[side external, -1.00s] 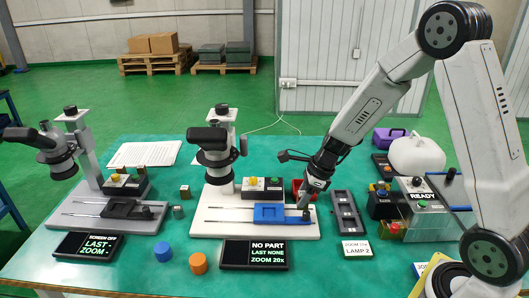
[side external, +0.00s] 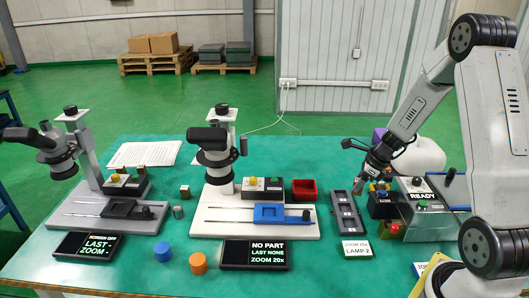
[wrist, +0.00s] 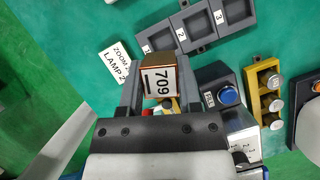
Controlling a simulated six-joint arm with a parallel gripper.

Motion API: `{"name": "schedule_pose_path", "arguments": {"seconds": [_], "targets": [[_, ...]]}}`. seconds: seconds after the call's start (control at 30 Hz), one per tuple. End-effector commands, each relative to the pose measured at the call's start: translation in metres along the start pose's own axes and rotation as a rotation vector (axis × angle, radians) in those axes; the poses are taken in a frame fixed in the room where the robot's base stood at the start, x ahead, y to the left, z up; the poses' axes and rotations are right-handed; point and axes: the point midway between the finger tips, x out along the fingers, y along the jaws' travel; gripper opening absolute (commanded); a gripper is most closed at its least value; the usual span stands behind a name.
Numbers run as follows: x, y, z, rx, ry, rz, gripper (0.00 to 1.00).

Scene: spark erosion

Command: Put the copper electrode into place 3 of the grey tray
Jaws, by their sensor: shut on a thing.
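The copper electrode (wrist: 158,82) is a small block with copper sides and a white label on its face. My gripper (wrist: 155,88) is shut on it, with one grey finger on either side. In the side external view my gripper (side external: 360,187) hangs near the far right end of the grey tray (side external: 347,222); the electrode is too small to make out clearly there. In the wrist view the tray (wrist: 199,47) lies ahead of the electrode, with places marked 1, 2 and 3. Place 3 (wrist: 232,18) is farthest right and looks empty, as does place 2 (wrist: 197,33). Place 1 is partly seen.
A box with a blue button (wrist: 222,88) stands close right of my gripper, with a yellow rack (wrist: 256,100) beyond it. The READY machine (side external: 425,222) is further right. A red box (side external: 304,190) and a microscope stand (side external: 305,230) are left of the tray.

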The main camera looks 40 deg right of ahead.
Motion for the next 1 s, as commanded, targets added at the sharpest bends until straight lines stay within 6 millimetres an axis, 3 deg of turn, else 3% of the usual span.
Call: {"name": "schedule_pose_path", "arguments": {"seconds": [0.1,0.33,0.67,1.0], "targets": [[-0.005,-0.011,-0.016,0.032,-0.002,-0.015,0.00],[-0.009,-0.017,-0.028,0.052,-0.002,-0.024,0.00],[-0.003,-0.025,-0.025,0.052,-0.002,-0.023,0.00],[0.023,-0.058,-0.012,0.050,-0.002,-0.023,0.00]]}}
